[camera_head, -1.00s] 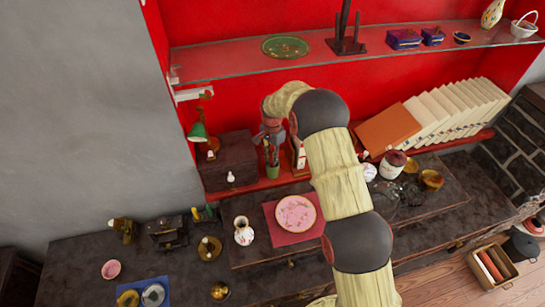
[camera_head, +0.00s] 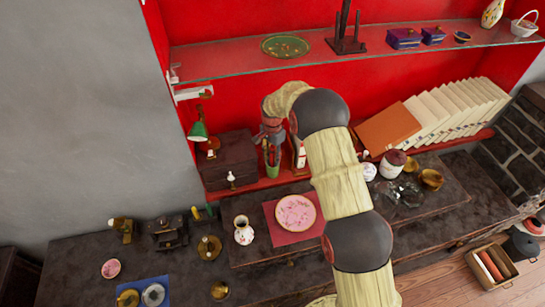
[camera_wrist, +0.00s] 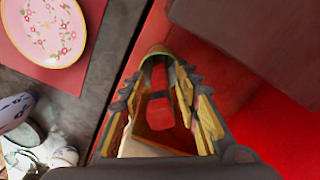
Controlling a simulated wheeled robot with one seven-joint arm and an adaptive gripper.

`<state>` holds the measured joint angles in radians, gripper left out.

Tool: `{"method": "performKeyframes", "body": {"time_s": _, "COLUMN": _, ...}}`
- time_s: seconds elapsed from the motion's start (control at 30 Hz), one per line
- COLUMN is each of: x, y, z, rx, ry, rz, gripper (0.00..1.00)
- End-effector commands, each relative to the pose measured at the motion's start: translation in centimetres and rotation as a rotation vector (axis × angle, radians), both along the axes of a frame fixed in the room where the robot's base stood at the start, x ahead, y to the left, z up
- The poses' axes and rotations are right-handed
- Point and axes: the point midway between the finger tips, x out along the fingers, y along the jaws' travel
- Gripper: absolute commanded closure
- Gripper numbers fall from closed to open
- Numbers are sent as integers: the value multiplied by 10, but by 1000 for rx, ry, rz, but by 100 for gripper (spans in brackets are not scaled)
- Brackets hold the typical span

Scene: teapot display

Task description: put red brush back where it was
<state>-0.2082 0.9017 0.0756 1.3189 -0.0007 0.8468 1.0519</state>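The red brush (camera_wrist: 160,110) stands in a small green cup (camera_head: 272,170) on the red ledge, its red end toward the wrist camera. The cup's rim (camera_wrist: 157,50) shows at the far end of the brush in the wrist view. My gripper (camera_wrist: 157,85) is open around the brush, one finger on each side, with a gap visible at least on the left. In the head view my gripper (camera_head: 272,132) is just above the cup and partly hidden by my wrist. The lower part of the brush is hidden inside the cup.
A dark box (camera_head: 229,160) stands just left of the cup, and a white bottle (camera_head: 301,156) just right. A glass shelf (camera_head: 220,66) runs above. A pink plate (camera_head: 296,213) on a red mat and a white vase (camera_head: 243,231) are in front, lower down.

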Motion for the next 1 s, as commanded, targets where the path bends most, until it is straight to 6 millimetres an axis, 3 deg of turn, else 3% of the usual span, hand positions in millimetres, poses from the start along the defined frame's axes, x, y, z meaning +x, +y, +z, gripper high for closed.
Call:
{"method": "performKeyframes", "body": {"time_s": 0.5, "x": 0, "y": 0, "z": 70, "rx": 1, "ry": -1, "rz": 0, "gripper": 68}}
{"method": "performKeyframes", "body": {"time_s": 1.0, "x": 0, "y": 0, "z": 77, "rx": 0, "ry": 0, "rz": 0, "gripper": 68}}
